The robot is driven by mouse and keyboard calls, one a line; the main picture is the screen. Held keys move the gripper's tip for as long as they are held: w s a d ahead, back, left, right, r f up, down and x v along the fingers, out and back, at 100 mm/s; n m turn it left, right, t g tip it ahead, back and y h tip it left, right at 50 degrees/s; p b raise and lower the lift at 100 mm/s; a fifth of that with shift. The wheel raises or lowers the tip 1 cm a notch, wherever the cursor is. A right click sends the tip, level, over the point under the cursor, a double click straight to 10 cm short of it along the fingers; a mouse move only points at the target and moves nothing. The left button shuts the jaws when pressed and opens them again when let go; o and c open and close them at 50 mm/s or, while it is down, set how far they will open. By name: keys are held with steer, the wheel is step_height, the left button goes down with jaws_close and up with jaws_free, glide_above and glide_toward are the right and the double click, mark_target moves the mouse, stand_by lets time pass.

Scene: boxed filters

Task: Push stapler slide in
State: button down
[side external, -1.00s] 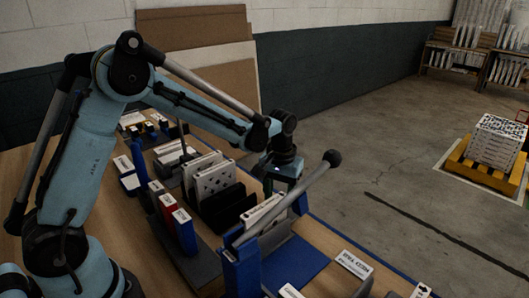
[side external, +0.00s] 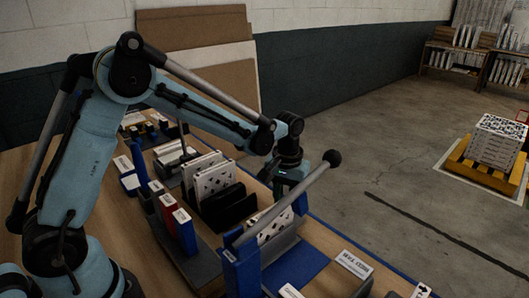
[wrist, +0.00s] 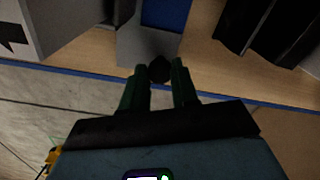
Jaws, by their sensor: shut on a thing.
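The stapler stands at the front of the bench in the side view, with a blue upright (side external: 241,268) and a long grey lever (side external: 290,200) ending in a black ball (side external: 331,158). A white box with a dark-spotted face (side external: 274,226) sits under the lever. The wrist view shows a grey block with a blue top (wrist: 150,42), which I take to be the stapler slide, and a small black knob (wrist: 159,68) on its near end. My gripper (wrist: 160,72) has its green fingers closed around this knob. In the side view the fingertips are hidden behind the lever.
Black holders with white spotted panels (side external: 212,176) stand left of the stapler. Red and blue boxes (side external: 184,230) stand nearer my base. A blue mat (side external: 296,262) and a labelled block (side external: 354,264) lie at the front right.

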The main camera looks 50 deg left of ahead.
steer(key=d, duration=0.7)
steer(key=shift+d, duration=0.1)
steer(key=c, duration=0.9)
jaws_free()
steer(key=shift+o, duration=0.2)
